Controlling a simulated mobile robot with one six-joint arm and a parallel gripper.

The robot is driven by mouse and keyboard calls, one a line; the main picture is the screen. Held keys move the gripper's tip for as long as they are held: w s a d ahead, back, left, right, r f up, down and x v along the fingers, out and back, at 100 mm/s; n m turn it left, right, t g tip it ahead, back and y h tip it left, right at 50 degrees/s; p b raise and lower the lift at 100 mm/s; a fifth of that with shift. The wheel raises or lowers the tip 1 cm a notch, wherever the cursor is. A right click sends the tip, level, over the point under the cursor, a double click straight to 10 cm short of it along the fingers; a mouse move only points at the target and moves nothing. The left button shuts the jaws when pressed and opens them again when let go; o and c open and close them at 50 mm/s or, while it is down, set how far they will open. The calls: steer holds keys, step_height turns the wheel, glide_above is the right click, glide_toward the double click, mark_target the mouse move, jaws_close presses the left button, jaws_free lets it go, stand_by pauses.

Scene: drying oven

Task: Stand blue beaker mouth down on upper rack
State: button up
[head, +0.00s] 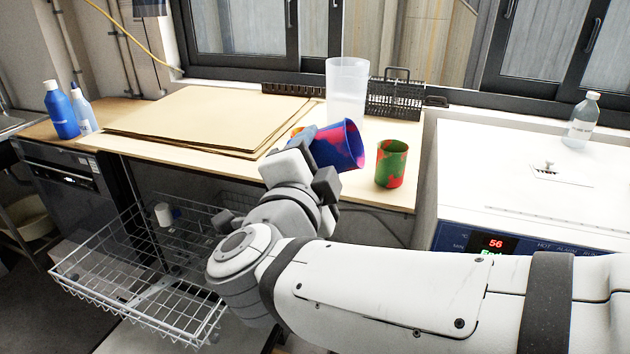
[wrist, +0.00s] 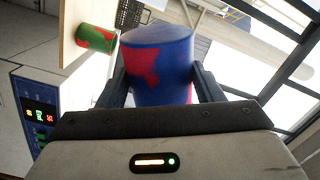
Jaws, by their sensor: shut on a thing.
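The blue beaker (head: 332,147), patched with pinkish red, is held off the worktop by my gripper (head: 313,160). It lies tilted nearly on its side, its rim end toward the right in the head view. In the wrist view the blue beaker (wrist: 160,68) sits between the two dark fingers of my gripper (wrist: 165,88), which are shut on its sides. A wire rack (head: 140,295) stands pulled out at the lower left, below worktop height. Its front part looks empty; my arm hides some of its right side.
A green and red beaker (head: 391,164) stands at the worktop's front edge, right of the held beaker. A tall clear beaker (head: 346,90) stands behind. An orange thing (head: 296,132) is mostly hidden. The white oven (head: 500,190) is at right. Brown boards (head: 200,115) cover the worktop's left.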

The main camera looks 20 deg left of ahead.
steer(key=m+b, duration=0.3)
steer(key=b, duration=0.1)
steer(key=shift+f+m+b, duration=0.35)
steer(key=shift+m+b, duration=0.05)
steer(key=shift+r+m+b, duration=0.1)
steer(key=shift+m+b, duration=0.2)
steer(key=shift+b, duration=0.1)
steer(key=shift+r+m, duration=0.3)
steer(key=shift+f, duration=0.1)
steer(key=m+b, duration=0.1)
steer(key=b, duration=0.2)
steer(key=shift+f, duration=0.3)
steer(key=m+b, duration=0.5)
steer(key=b, duration=0.1)
steer(key=shift+m+b, duration=1.1)
steer(key=shift+b, duration=0.05)
steer(key=shift+r+m, duration=0.4)
